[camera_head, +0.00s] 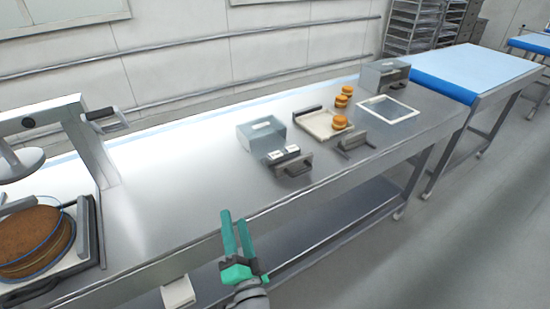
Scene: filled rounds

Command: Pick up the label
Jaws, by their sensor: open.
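Two small white pieces that look like labels lie side by side on a dark, low holder (290,165) on the steel table. The left label (275,155) and the right label (292,149) are too small to read. My teal gripper (234,217) is at the bottom centre, in front of the table's front edge in the picture. Its two fingers are apart with nothing between them. It is well apart from the labels, which lie up and to the right of it.
A grey box (261,132) stands just behind the holder. Right of it are a cream tray (312,124) with orange-brown rounds, a white frame (388,109) and another grey box (385,74). A press with brown rounds (35,238) stands at left. The table's middle-left (165,190) is clear.

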